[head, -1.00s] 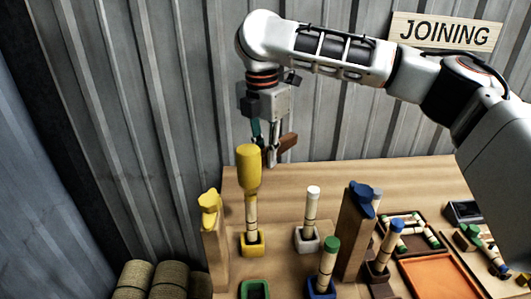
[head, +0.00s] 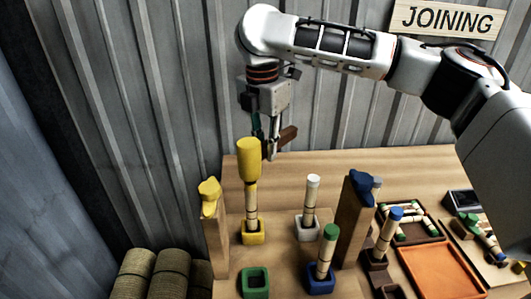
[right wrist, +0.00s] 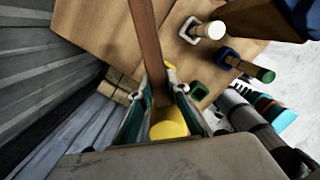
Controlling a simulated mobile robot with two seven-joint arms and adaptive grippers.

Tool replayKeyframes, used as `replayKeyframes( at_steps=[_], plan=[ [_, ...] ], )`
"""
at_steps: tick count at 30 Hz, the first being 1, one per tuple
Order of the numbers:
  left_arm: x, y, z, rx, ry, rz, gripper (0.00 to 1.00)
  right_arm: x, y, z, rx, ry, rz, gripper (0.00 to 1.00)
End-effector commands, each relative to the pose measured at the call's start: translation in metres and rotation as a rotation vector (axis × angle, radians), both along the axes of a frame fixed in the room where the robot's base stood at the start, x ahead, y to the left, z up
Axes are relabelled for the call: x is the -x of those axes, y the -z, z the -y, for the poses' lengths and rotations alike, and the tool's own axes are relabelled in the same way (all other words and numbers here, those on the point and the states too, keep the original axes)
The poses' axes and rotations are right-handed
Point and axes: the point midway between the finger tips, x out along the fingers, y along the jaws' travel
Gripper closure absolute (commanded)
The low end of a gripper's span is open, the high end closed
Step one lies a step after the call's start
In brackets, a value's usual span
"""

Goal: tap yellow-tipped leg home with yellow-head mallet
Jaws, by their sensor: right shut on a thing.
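My right gripper (head: 268,148) is shut on the brown handle (head: 288,136) of the yellow-head mallet. The yellow head (head: 249,158) is directly over the yellow-tipped leg (head: 251,205), which stands upright in a yellow socket block (head: 253,236). The head appears to meet the leg's tip, but I cannot tell whether they touch. In the right wrist view, the handle (right wrist: 146,45) runs between my gripper's fingers (right wrist: 163,86), and the yellow head (right wrist: 169,122) hides the leg. My left gripper is not in view.
A white-tipped leg (head: 312,205), a green-tipped leg (head: 327,250) and a blue-tipped leg (head: 388,235) stand nearby. A yellow-topped post (head: 213,235) and a blue-topped post (head: 354,225) flank the yellow socket. An empty green socket (head: 255,281) is in front. Bench space behind is clear.

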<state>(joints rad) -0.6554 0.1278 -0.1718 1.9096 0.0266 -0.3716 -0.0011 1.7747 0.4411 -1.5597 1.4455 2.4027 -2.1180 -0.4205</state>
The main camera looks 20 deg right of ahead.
Motion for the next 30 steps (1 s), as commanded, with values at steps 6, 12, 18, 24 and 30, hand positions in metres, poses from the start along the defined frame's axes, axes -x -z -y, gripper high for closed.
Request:
replayKeyframes(
  at_steps=[6,12,18,24,30],
  plan=[
    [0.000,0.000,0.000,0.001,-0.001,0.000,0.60,0.000,-0.012,-0.001,-0.002,0.000,0.002,1.00],
    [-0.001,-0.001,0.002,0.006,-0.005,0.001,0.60,0.000,-0.013,-0.001,-0.002,0.000,0.003,1.00],
    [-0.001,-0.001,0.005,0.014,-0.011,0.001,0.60,-0.001,-0.030,-0.001,-0.003,0.001,0.006,1.00],
    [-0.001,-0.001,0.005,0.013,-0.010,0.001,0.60,-0.001,-0.051,-0.001,-0.003,0.001,0.006,1.00],
    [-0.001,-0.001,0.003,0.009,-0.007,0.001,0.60,0.000,-0.063,-0.001,-0.003,0.000,0.004,1.00]
  ],
)
